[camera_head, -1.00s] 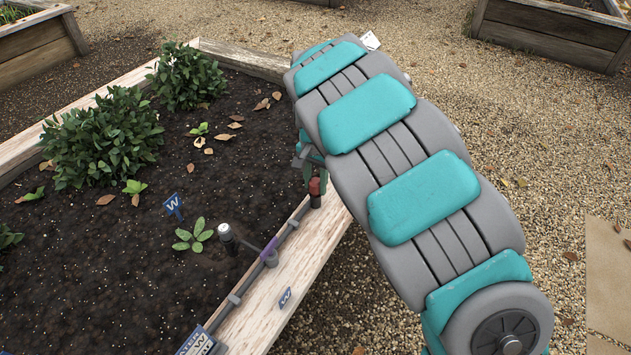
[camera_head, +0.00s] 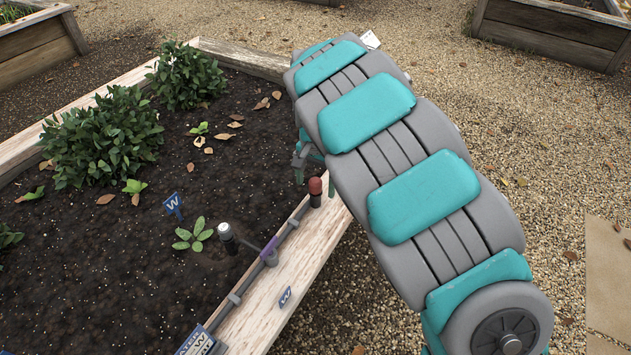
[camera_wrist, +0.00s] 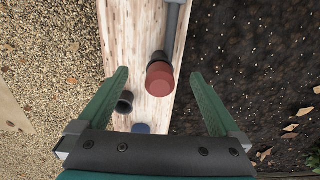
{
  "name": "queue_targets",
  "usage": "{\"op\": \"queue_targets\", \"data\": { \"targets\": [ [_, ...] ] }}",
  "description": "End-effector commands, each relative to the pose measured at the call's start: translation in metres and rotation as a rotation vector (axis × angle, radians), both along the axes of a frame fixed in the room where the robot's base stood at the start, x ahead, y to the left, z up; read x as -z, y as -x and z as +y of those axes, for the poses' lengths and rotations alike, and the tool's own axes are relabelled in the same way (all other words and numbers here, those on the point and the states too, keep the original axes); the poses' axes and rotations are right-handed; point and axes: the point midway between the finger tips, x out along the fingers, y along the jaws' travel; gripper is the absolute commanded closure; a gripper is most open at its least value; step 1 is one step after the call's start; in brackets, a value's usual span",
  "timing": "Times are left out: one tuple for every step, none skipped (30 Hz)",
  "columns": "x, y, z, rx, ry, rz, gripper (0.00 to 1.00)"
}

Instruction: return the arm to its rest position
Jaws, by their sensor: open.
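My gripper (camera_wrist: 159,90) is open in the wrist view, with its two green fingers apart and nothing held between them. It hangs over the wooden edge of the raised bed. A red-capped fitting (camera_wrist: 160,78) stands on that edge, between the fingers in the picture and apart from both. In the head view the red-capped fitting (camera_head: 315,187) stands upright on the bed's edge. My gripper (camera_head: 299,172) is mostly hidden there by my arm, which arches from the lower right over the bed's corner.
The raised bed's wooden rim (camera_head: 270,310) carries a grey pipe (camera_head: 250,275) with a purple part. A black-and-white fitting (camera_head: 227,238), a blue W sign (camera_head: 173,206) and leafy bushes (camera_head: 105,138) stand over the soil. Gravel (camera_head: 550,150) lies open at right.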

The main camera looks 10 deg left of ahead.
Motion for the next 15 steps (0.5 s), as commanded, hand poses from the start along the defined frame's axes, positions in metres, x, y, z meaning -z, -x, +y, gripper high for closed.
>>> {"op": "queue_targets", "data": {
  "targets": [
    [-0.001, 0.000, 0.000, 0.000, 0.000, 0.000, 0.00],
    [-0.002, 0.000, 0.000, 0.000, 0.000, 0.000, 0.00],
    [-0.003, 0.000, 0.000, 0.000, 0.000, 0.000, 0.00],
    [-0.005, 0.000, 0.000, 0.000, -0.001, 0.000, 0.00],
    [-0.006, 0.000, 0.000, 0.000, -0.001, 0.000, 0.00],
    [-0.009, 0.000, 0.000, 0.000, -0.001, 0.000, 0.00],
    [-0.011, 0.000, 0.000, 0.000, -0.001, 0.000, 0.00],
    [-0.013, 0.000, 0.000, 0.000, -0.001, -0.001, 0.00],
    [-0.015, 0.000, 0.000, 0.000, -0.001, -0.001, 0.00],
    [-0.017, 0.000, 0.000, 0.000, -0.001, -0.001, 0.00],
    [-0.019, 0.000, 0.000, 0.000, -0.002, -0.002, 0.00],
    [-0.022, 0.000, 0.000, 0.000, -0.002, -0.002, 0.00],
    [-0.024, 0.000, 0.000, 0.000, -0.002, -0.002, 0.00],
    [-0.025, 0.000, 0.000, 0.000, -0.001, -0.003, 0.00],
    [-0.028, 0.000, 0.000, 0.000, -0.001, -0.001, 0.00]
  ]
}}
